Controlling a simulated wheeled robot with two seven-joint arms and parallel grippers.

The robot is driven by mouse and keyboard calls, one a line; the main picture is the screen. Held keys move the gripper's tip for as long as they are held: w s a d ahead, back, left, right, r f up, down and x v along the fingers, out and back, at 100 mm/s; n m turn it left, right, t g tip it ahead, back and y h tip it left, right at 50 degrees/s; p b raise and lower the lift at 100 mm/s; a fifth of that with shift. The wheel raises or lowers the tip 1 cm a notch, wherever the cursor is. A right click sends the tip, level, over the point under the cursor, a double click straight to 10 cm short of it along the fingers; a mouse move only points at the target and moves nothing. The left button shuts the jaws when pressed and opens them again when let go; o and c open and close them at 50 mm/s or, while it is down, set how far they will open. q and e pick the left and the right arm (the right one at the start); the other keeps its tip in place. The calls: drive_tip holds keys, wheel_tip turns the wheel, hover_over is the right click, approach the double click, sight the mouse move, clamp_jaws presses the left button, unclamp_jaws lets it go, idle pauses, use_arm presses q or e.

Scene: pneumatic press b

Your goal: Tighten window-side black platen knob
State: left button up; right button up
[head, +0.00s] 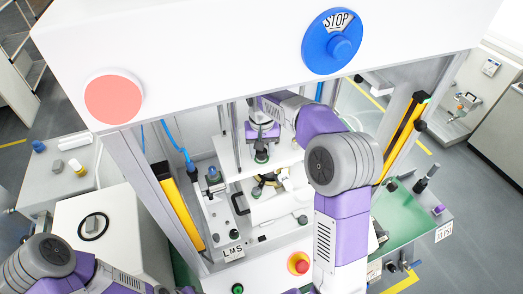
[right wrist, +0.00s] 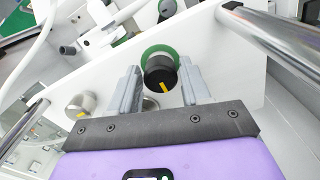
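A black platen knob (right wrist: 160,78) with a yellow mark and a green ring behind it sits on a white plate in the right wrist view. My right gripper (right wrist: 160,80) is open, with one grey finger on each side of this knob. Narrow gaps seem to show between the fingers and the knob. In the head view my right gripper (head: 262,132) reaches inside the press, above a dark knob with green at its base (head: 261,156). My left arm shows at the lower left of the head view, but its gripper is out of the picture.
A silver knob (right wrist: 80,105) with a yellow mark is left of the black knob. Shiny guide rods (right wrist: 275,40) flank the plate. In the head view, the white press housing (head: 220,50) overhangs the work space, and yellow-black side posts (head: 182,207) stand at its sides.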

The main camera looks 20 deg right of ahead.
drive_tip(key=shift+o, duration=1.1)
drive_tip(key=shift+s, duration=0.1)
drive_tip(key=shift+f, duration=0.1)
wheel_tip(320, 180, up, 8)
drive_tip(key=shift+f, duration=0.15)
drive_tip(key=shift+f, duration=0.1)
